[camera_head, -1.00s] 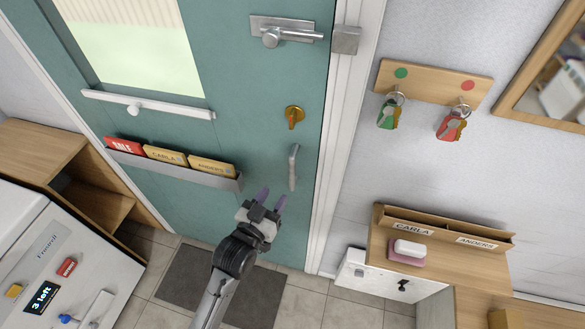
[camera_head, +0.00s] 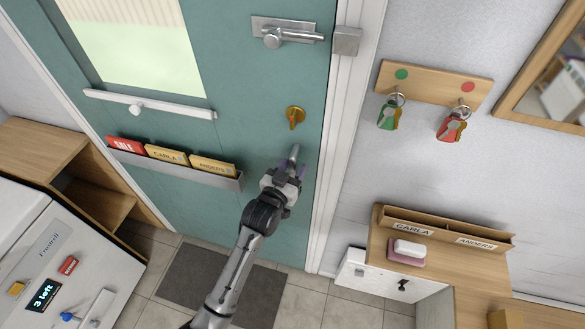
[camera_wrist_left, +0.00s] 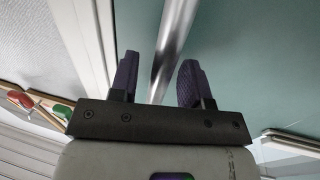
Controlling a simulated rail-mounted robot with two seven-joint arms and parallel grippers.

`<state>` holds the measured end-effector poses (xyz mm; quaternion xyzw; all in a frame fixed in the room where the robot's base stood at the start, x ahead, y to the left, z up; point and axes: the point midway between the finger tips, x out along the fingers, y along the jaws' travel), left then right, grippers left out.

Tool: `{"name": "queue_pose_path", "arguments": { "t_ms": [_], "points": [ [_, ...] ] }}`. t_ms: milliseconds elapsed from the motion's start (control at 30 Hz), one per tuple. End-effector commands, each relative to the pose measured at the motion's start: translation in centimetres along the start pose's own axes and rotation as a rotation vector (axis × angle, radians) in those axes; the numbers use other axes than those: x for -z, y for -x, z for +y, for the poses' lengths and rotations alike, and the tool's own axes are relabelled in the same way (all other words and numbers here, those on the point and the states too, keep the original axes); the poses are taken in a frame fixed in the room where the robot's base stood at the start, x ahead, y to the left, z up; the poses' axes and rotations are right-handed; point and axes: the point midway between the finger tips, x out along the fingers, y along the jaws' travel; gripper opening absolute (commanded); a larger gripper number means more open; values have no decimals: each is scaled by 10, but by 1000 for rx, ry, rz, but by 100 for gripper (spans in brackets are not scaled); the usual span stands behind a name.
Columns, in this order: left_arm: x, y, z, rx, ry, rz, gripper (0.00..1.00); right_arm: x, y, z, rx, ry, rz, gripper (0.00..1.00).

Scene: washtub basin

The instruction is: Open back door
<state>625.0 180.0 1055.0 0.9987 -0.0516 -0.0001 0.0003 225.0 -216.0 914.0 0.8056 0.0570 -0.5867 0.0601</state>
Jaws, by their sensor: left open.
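The teal back door (camera_head: 255,60) is closed in its white frame. Its vertical silver pull handle (camera_head: 294,155) is on the right side, below a brass lock knob (camera_head: 295,117). A silver latch (camera_head: 287,35) at the top reaches toward a metal plate on the frame. My left gripper (camera_head: 287,172) is at the pull handle and covers its lower part. In the left wrist view the handle bar (camera_wrist_left: 175,45) runs between the two open purple fingers of the gripper (camera_wrist_left: 160,77), and a gap shows on both sides. My right gripper is not in view.
A wall rack (camera_head: 434,82) with green and red keys hangs right of the door. A wooden shelf (camera_head: 376,245) with a soap stands below it. A white appliance (camera_head: 90,265) is at lower left. A dark mat (camera_head: 265,290) lies before the door.

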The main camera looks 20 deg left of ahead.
Motion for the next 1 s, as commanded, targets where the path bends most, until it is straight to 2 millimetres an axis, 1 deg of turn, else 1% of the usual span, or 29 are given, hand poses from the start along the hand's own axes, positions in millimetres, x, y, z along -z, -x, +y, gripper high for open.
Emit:
{"name": "queue_pose_path", "arguments": {
  "t_ms": [100, 133, 567, 867, 1000],
  "points": [
    [0, 0, 0, 0, 0, 0, 43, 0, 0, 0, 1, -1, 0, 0],
    [0, 0, 0, 0, 0, 0, 41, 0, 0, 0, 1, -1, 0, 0],
    [0, 0, 0, 0, 0, 0, 0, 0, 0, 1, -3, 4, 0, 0],
    [0, 0, 0, -1, 0, 0, 0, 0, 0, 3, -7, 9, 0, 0],
    [1, 6, 4, -13, -1, 0, 0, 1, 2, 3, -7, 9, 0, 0]
  ]
}}
